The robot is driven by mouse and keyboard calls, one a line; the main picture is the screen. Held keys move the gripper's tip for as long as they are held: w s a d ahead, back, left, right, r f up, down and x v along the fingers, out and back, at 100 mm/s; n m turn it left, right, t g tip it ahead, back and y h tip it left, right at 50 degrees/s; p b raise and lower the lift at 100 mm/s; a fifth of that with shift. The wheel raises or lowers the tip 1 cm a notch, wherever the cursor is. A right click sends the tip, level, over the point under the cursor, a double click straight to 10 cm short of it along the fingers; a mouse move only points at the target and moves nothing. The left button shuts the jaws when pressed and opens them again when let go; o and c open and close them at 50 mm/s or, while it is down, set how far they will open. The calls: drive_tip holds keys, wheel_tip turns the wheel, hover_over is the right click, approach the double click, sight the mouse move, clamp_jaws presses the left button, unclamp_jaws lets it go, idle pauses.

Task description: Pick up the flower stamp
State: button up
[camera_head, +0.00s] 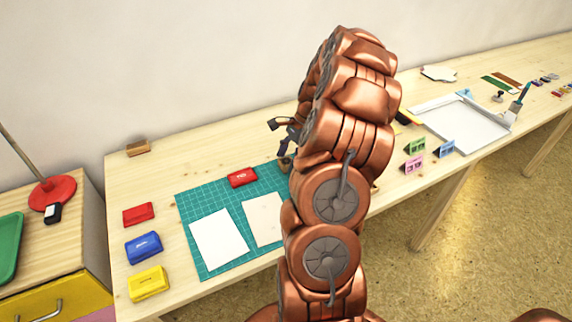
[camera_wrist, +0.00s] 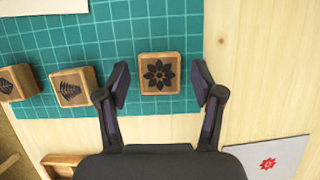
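The flower stamp (camera_wrist: 159,73) is a wooden block with a dark flower design on its face. In the wrist view it sits on the green cutting mat (camera_wrist: 180,22), near the mat's edge. My gripper (camera_wrist: 161,82) is open, with one finger on each side of the stamp and a visible gap to each. In the head view my gripper (camera_head: 284,130) shows only partly beside my copper arm, above the table, and the flower stamp cannot be made out there.
A fern-marked stamp (camera_wrist: 71,88) and a leaf-marked stamp (camera_wrist: 17,83) lie to the left. A card with a red flower print (camera_wrist: 268,160) lies at lower right. Red (camera_head: 138,214), blue (camera_head: 143,247) and yellow (camera_head: 148,283) inkpads line the table's left. Bare wood lies right of the mat.

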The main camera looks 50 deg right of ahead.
sight(284, 163)
drive_tip(key=c, duration=0.9)
drive_tip(key=shift+r, duration=0.15)
drive_tip(key=shift+r+b, duration=0.3)
drive_tip(key=shift+r, duration=1.2)
drive_tip(key=shift+s+r, duration=0.15)
drive_tip(key=shift+s, duration=0.2)
drive_tip(key=s, duration=0.5)
drive_tip(key=s+d+r+b, duration=0.1)
drive_tip(key=s, duration=0.4)
drive_tip(key=s+b, duration=0.1)
drive_tip(key=s, duration=0.4)
drive_tip(key=shift+s+d+r, duration=0.15)
drive_tip(key=shift+d+r, duration=0.1)
